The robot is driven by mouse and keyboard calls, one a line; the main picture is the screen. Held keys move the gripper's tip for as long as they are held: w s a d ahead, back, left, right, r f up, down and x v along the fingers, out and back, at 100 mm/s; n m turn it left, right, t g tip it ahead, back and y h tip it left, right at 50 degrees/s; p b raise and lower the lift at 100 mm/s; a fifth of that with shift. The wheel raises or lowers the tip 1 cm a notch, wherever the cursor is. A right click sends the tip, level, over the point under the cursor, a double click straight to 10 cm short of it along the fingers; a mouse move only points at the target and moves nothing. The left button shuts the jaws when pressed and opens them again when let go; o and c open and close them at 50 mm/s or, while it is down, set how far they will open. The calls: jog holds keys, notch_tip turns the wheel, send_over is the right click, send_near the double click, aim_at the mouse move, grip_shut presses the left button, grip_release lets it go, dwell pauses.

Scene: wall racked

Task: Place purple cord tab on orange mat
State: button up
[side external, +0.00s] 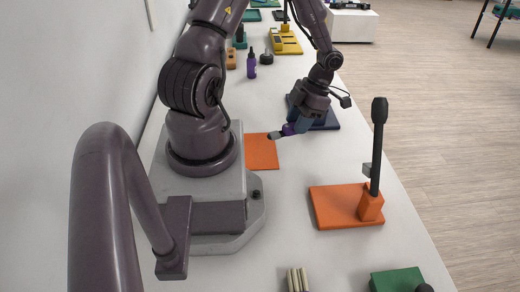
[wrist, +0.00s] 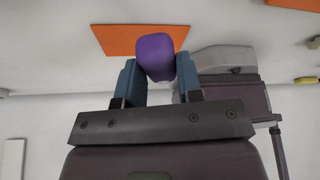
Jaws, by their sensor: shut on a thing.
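The purple cord tab (wrist: 155,57) is held between the two blue fingers of my gripper (wrist: 158,78), with its rounded end sticking out past the fingertips. In the side external view the tab (side external: 289,129) shows as a small purple piece with a grey end, at the tip of my gripper (side external: 301,124). The flat orange mat (side external: 262,153) lies on the white table beside my arm's base. In the wrist view the mat (wrist: 113,39) lies beyond the tab, which covers part of it. The tab looks raised above the table, apart from the mat.
An orange base (side external: 335,207) with an upright black post (side external: 377,150) stands at right. A dark blue plate (side external: 327,122) is behind my gripper. A purple bottle (side external: 251,66) and yellow fixture (side external: 285,44) stand farther back. A green block (side external: 395,280) is at front.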

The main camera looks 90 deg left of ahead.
aim_at(265, 151)
jog(key=s+f+m+y, duration=0.1)
jog(key=s+m, duration=0.1)
jog(key=s+f+m, duration=0.1)
jog(key=s+m, duration=0.1)
jog(key=s+f+m+y, duration=0.1)
jog(key=s+m, duration=0.1)
jog(key=shift+a+m+y, duration=0.2)
jog(key=shift+m+y, duration=0.1)
jog(key=shift+s+d+f+m, duration=0.15)
jog(key=shift+s+f+m, duration=0.25)
jog(key=shift+m, duration=0.2)
jog(key=shift+f+y, duration=0.3)
jog(key=shift+f, duration=1.1)
jog(key=o, duration=1.1)
jog(key=shift+c, duration=0.2)
